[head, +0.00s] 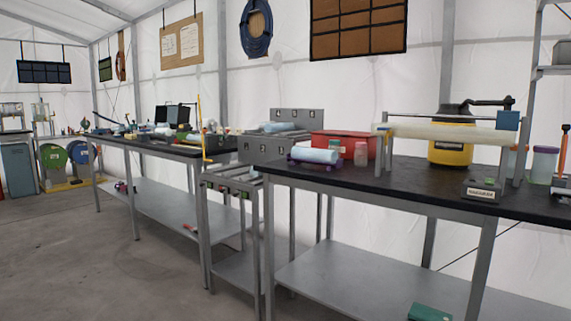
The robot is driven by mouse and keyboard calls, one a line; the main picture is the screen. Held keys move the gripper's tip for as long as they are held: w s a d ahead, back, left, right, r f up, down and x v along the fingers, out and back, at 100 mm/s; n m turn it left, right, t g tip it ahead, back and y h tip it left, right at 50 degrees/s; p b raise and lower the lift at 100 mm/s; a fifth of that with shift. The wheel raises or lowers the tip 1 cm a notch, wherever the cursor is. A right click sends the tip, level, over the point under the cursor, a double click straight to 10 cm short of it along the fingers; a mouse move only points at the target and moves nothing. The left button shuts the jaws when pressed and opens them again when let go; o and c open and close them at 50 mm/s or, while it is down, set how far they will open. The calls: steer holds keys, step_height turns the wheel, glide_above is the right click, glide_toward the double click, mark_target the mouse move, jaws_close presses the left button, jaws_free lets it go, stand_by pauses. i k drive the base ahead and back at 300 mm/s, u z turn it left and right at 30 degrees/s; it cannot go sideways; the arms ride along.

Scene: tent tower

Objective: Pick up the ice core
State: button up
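A short pale-blue cylinder (312,155), which looks like an ice core, lies on its side in a purple holder (313,166) near the left end of the black-topped bench (400,195). A second pale-blue cylinder (280,127) lies on a grey metal unit (264,147) behind it. A long whitish cylinder (445,131) lies level on a stand with grey posts on the same bench. I cannot tell which of these is the ice core meant. My gripper is not in view.
A red case (338,142), a yellow-and-black container (452,145) and a small device (482,190) stand on the near bench. A grey stand (230,183) fills the gap before a cluttered far bench (170,150). The concrete floor (110,265) at left is clear.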

mark_target(326, 156)
steer(key=u, duration=0.15)
steer(key=i, duration=2)
steer(key=u, duration=0.25)
